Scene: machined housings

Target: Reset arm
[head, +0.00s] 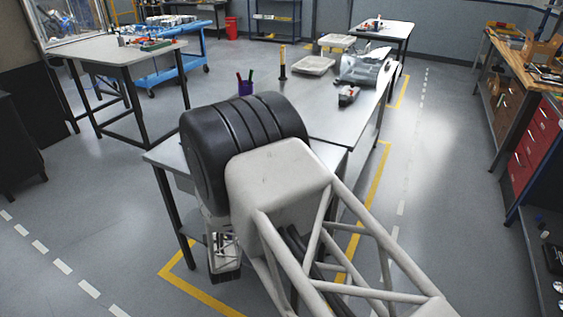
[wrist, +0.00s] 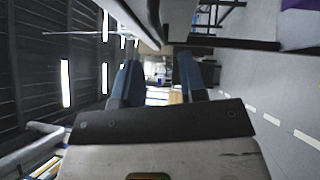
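My arm fills the middle of the head view, with a black ribbed joint and a pale housing in front of the near end of the metal table (head: 320,115). My gripper hangs low beside the table's near end, partly hidden by my arm, so its fingertips are unclear in the head view. In the wrist view my gripper (wrist: 158,68) shows two blue fingers standing apart with nothing between them. The gripper is open and empty. A grey machined housing (head: 365,70) lies on the far right part of the table, away from the gripper.
The table also holds a purple pen cup (head: 245,88), a yellow-black upright tool (head: 283,65), a pale tray (head: 314,66) and a red-black item (head: 349,95). A workbench (head: 530,75) stands at right, another table (head: 125,52) at left. The floor between is clear.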

